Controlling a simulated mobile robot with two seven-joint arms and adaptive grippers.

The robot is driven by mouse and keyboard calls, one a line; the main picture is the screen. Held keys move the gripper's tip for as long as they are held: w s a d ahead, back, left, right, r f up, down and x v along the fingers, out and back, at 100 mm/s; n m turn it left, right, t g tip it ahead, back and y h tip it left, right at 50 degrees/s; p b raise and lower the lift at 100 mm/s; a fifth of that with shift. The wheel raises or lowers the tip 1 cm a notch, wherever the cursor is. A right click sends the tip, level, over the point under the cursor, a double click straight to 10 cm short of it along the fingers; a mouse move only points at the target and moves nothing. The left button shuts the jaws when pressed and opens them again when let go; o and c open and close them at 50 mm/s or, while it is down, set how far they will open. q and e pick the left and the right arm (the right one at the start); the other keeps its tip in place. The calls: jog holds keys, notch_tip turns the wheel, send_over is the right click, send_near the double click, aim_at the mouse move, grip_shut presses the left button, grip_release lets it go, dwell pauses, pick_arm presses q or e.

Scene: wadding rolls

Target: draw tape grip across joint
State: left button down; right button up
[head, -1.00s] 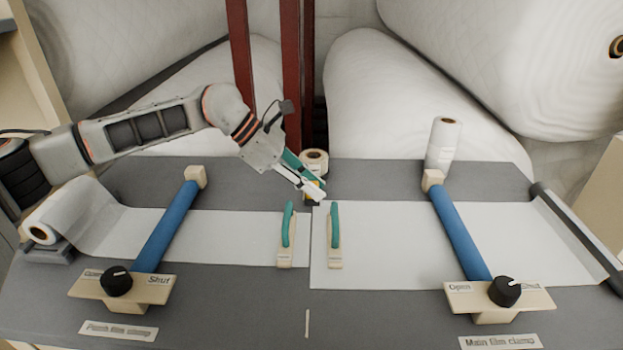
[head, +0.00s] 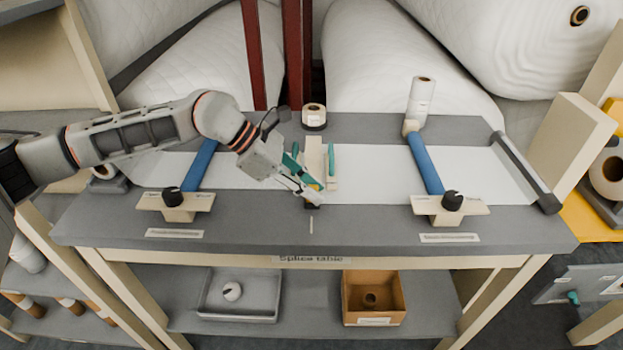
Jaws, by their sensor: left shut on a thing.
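My left gripper (head: 313,195) is shut on the small yellow-and-black tape grip, near the front edge of the film; the fingers hide most of the grip. A cream tape strip (head: 314,157) runs from the tape roll (head: 314,116) side toward my gripper, lying along the joint between the two white films. The right film (head: 375,175) is bare beside it, and the left film (head: 231,168) is partly behind my arm. The right teal-handled bar (head: 331,160) stands beside the strip. The left teal handle (head: 295,150) is partly hidden by my gripper. My right gripper is out of view.
Blue clamp bars (head: 425,163) cross the films on both sides, with black knobs (head: 452,200) in front. A white roll (head: 421,97) stands at the back right. The grey front of the splice table (head: 360,225) is mostly clear. A shelf below holds a tray and a box.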

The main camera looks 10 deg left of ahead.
pick_arm(q)
jog(key=shift+s+d, duration=0.1)
jog(key=shift+s, duration=0.15)
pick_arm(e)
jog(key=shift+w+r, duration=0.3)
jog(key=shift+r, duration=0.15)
pick_arm(q)
jog(key=c, duration=2.1)
grip_release()
jog(key=shift+c, duration=0.2)
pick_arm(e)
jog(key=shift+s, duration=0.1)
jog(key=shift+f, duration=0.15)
pick_arm(q)
jog(key=shift+r, duration=0.1)
jog(key=v, duration=1.2)
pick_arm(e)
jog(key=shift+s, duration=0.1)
